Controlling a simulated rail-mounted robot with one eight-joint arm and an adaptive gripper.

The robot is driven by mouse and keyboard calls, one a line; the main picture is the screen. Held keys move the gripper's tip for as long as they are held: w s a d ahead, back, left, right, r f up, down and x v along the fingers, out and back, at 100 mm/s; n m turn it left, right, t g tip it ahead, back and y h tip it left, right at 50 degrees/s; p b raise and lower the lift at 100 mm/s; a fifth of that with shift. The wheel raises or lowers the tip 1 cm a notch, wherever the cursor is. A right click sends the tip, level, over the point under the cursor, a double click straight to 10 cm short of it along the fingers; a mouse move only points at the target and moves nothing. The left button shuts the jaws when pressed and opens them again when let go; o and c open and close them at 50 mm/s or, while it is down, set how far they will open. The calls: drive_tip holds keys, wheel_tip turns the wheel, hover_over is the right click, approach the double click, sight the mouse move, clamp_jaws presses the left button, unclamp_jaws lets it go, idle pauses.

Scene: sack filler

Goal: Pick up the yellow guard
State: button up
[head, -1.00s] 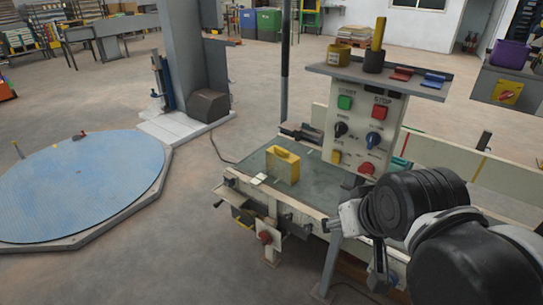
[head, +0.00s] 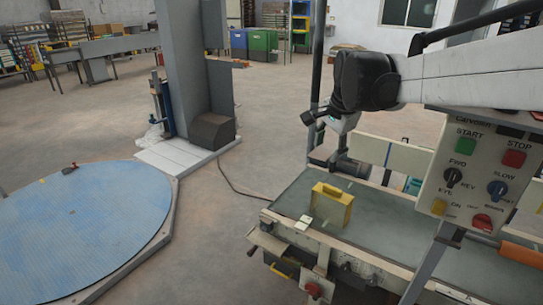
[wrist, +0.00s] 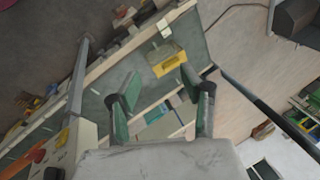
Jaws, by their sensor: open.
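The yellow guard (head: 331,205) stands upright on the grey-green bed of the machine, near its left end. It is a block-like piece with an opening in its top part. In the wrist view the yellow guard (wrist: 169,61) lies beyond and between my fingertips, with clear space between. My gripper (wrist: 158,85) is open and empty, its two fingers spread wide. In the head view my gripper (head: 320,128) hangs above and behind the guard, small and partly hidden by my own wrist.
A control panel (head: 487,180) with buttons and knobs stands right of the guard. Pale cards (head: 303,222) lie by the bed's left edge. A rail (head: 390,152) runs along the bed's back. A dark post (head: 317,70) rises behind. A blue round platform (head: 85,225) lies at left.

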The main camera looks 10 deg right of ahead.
drive_tip(key=w+d+f+m+g+b, duration=0.1)
drive_tip(key=w+d+f+m, duration=0.3)
drive_tip(key=w, duration=0.3)
drive_tip(key=w+d+f+m, duration=0.3)
drive_tip(key=w+d+f, duration=0.15)
drive_tip(key=w, duration=0.25)
drive_tip(key=m+g+y+b, duration=0.1)
drive_tip(key=m+g+b, duration=0.1)
drive_tip(key=m, duration=0.6)
approach(333, 188)
wheel_tip(333, 188, down, 6)
drive_tip(key=shift+s+a+r+b, duration=0.1)
drive_tip(key=shift+s+a+b, duration=0.1)
drive_tip(key=shift+b, duration=0.4)
drive_tip(key=shift+w+a+f+b, duration=0.1)
drive_tip(key=shift+w+f+b, duration=0.15)
drive_tip(key=shift+f, duration=0.55)
drive_tip(key=shift+w+a+f+b, duration=0.1)
drive_tip(key=shift+w+f+b, duration=0.15)
drive_tip(key=shift+f, duration=0.6)
drive_tip(key=shift+w+a+f+b, duration=0.1)
drive_tip(key=shift+w+f+b, duration=0.15)
drive_tip(key=shift+f, duration=0.55)
clamp_jaws()
